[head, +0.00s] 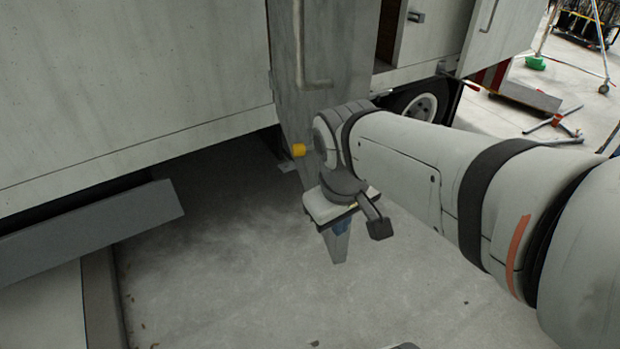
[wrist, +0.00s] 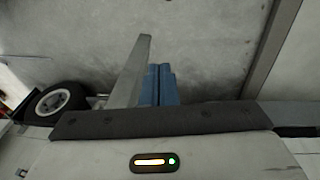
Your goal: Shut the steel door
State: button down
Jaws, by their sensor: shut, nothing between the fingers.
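The steel door (head: 318,45) is a grey panel with a bent bar handle (head: 300,50). It stands out from the truck's side, ajar, in the upper middle of the head view. In the wrist view the blue fingers (wrist: 160,74) are together and empty. A narrow grey panel (wrist: 131,72), probably the door, stands just left of them. I cannot tell whether they touch it.
The truck's pale side (head: 120,80) fills the left, with a grey step (head: 90,230) below it. An open compartment (head: 388,35) and a wheel (head: 422,103) lie behind the door. The concrete floor (head: 220,280) is mostly clear. Stands (head: 562,122) are at the far right.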

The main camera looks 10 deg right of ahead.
jog(key=w+a+f+n+g+h+b, duration=0.25)
jog(key=w+a+n+h, duration=0.7)
jog(key=n, duration=0.55)
jog(key=w+d+f+y+p, duration=0.1)
jog(key=d+f, duration=0.5)
jog(key=d, duration=0.4)
jog(key=shift+w+d+f+t, duration=0.15)
jog(key=shift+w+f+t, duration=0.15)
jog(key=shift+f+t, duration=0.15)
